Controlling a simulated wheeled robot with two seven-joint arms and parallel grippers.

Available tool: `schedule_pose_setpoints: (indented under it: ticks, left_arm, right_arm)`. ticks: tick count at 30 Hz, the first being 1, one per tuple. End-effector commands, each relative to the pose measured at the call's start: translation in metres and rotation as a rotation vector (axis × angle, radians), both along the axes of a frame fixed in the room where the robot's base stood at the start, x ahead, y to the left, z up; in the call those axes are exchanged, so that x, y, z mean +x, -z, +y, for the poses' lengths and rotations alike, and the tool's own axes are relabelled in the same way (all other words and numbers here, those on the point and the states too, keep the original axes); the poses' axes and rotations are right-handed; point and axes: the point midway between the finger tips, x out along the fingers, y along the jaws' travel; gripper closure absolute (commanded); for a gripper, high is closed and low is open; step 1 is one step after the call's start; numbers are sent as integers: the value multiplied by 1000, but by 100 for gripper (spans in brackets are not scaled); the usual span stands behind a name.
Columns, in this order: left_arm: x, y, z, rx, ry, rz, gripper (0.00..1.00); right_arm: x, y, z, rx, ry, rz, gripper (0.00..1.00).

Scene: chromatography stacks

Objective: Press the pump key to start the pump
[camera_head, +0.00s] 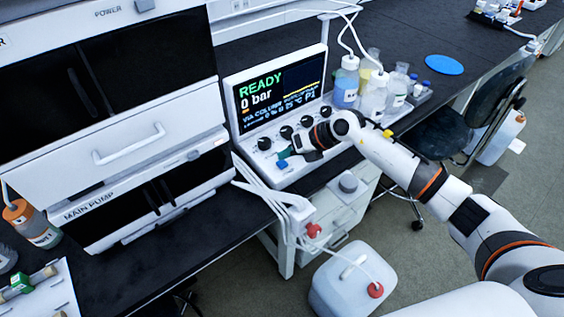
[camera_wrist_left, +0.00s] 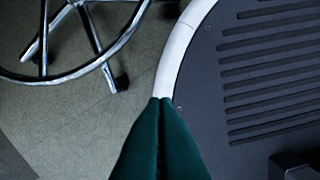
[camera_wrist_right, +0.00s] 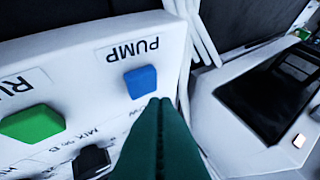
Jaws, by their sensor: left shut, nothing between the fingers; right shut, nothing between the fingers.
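The blue pump key (camera_wrist_right: 141,81) sits on the white control panel under an upside-down PUMP label in the right wrist view. It also shows as a small blue spot in the head view (camera_head: 281,163). My right gripper (camera_wrist_right: 160,100) is shut and empty, its green fingertips just beside the blue key's lower right corner in that view. Whether they touch it I cannot tell. In the head view the right gripper (camera_head: 285,153) is over the panel's front left. The screen (camera_head: 277,92) reads READY and 0 bar. My left gripper (camera_wrist_left: 160,100) is shut and empty, away from the panel.
A green key (camera_wrist_right: 33,124) and a black knob (camera_wrist_right: 91,160) are near the blue key. Several black knobs line the panel below the screen. Bottles (camera_head: 346,82) stand right of the screen. White tubes (camera_head: 270,197) run down at the panel's left.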

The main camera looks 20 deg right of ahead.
Motion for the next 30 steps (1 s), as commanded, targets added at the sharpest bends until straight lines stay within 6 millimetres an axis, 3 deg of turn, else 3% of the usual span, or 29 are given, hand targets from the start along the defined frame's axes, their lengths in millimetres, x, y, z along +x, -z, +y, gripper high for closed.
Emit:
schedule_pose_setpoints:
  ticks: [30]
  left_arm:
    - [0, 5, 0, 0, 0, 0, 100]
  right_arm:
    - [0, 9, 0, 0, 0, 0, 100]
